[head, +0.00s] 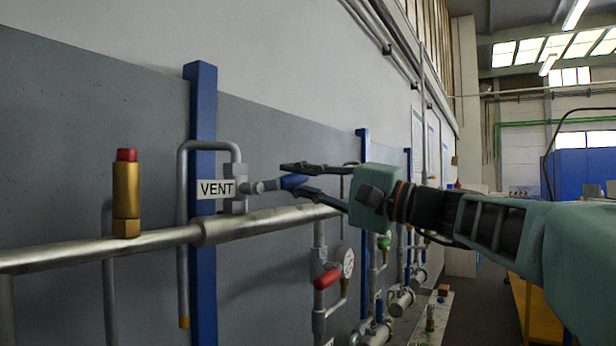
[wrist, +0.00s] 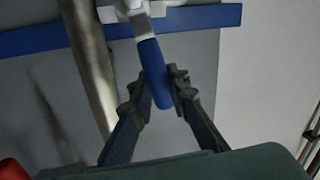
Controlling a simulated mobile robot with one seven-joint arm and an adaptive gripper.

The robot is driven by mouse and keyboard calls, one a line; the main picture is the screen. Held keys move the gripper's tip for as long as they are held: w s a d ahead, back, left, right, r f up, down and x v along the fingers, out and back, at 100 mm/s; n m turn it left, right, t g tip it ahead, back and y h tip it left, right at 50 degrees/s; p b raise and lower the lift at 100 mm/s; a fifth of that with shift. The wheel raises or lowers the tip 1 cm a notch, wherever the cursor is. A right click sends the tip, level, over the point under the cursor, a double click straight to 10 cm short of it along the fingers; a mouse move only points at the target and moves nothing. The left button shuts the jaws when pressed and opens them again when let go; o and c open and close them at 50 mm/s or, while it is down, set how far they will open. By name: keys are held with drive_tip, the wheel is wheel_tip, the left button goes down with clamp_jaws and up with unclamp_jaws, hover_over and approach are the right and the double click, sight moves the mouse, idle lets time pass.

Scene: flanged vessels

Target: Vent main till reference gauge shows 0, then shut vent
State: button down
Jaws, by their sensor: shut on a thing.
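The vent valve (head: 236,200) sits on top of the main pipe (head: 255,222), beside a white "VENT" label (head: 216,189). Its blue lever handle (head: 292,181) points right, toward my gripper; it also shows in the wrist view (wrist: 154,68). My gripper (head: 303,180) is shut on the blue handle, with one finger on each side of it in the wrist view (wrist: 160,88). A round white gauge (head: 347,262) stands below the main pipe; its needle is too small to read, and I cannot tell if it is the reference gauge.
A brass relief valve with a red cap (head: 126,190) stands on the pipe at left. A red handle (head: 328,279) and a green knob (head: 384,242) are below the pipe. Blue posts (head: 203,110) stand along the grey wall panel. The aisle at right is open.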

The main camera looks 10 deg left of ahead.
drive_tip(key=shift+w+f+m+t+b, duration=0.1)
drive_tip(key=shift+f+m+t+b, duration=0.25)
drive_tip(key=shift+f+m, duration=0.65)
drive_tip(key=shift+r+m, duration=0.1)
drive_tip(key=shift+m, duration=0.3)
drive_tip(key=c, duration=1.8)
unclamp_jaws()
drive_tip(key=shift+d, duration=0.1)
drive_tip(key=v, duration=1.2)
drive_tip(key=shift+r, duration=0.15)
